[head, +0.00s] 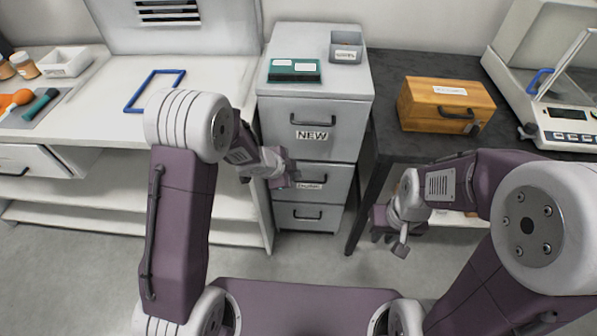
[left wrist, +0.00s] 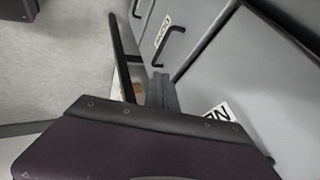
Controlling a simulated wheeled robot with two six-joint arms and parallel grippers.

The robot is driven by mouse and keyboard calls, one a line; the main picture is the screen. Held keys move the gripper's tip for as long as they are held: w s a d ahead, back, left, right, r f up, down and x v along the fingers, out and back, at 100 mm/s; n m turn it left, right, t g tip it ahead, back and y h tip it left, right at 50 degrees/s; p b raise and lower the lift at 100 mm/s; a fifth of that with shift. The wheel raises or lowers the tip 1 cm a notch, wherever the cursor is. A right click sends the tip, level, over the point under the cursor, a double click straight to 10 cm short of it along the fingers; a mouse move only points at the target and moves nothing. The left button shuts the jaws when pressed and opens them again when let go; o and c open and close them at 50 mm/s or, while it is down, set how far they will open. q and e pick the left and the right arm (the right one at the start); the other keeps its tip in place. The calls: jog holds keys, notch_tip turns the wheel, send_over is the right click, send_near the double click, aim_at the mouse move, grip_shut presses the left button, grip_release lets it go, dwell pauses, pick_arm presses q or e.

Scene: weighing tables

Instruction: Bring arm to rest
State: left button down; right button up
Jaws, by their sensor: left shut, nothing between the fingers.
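My left gripper (head: 287,175) is shut and empty. It hangs in front of the grey drawer cabinet (head: 313,86), near the handles of its upper and middle drawers. In the left wrist view, my own dark purple link fills the bottom, and the cabinet's grey drawer fronts (left wrist: 232,75) show behind it. My right gripper (head: 392,232) hangs low in front of the dark table (head: 388,92), pointing down and left. It is apart from the table, and its finger gap is not clear. I see nothing held in it.
The cabinet top carries a green box (head: 294,76) and a grey bin (head: 346,50). A wooden box (head: 447,110) and a balance (head: 570,135) stand on the dark table. A blue frame (head: 139,104) lies on the white bench (head: 205,85). The floor below the cabinet (head: 300,255) is clear.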

pick_arm(q)
jog(key=s+a+r+n+t+y, duration=0.1)
jog(key=a+r+n+t+y, duration=0.15)
jog(key=a+r+n, duration=0.55)
jog(key=s+a+f+n+g+y, duration=0.15)
jog(key=s+n+g, duration=0.3)
jog(key=s, duration=0.55)
jog(key=s+a+f+n+g, duration=0.25)
jog(key=s+n, duration=0.25)
jog(key=s, duration=0.5)
notch_tip(320, 180, up, 16)
jog(key=p, duration=1.5)
jog(key=shift+a, duration=0.3)
jog(key=shift+f+m, duration=0.1)
jog(key=shift+m, duration=0.15)
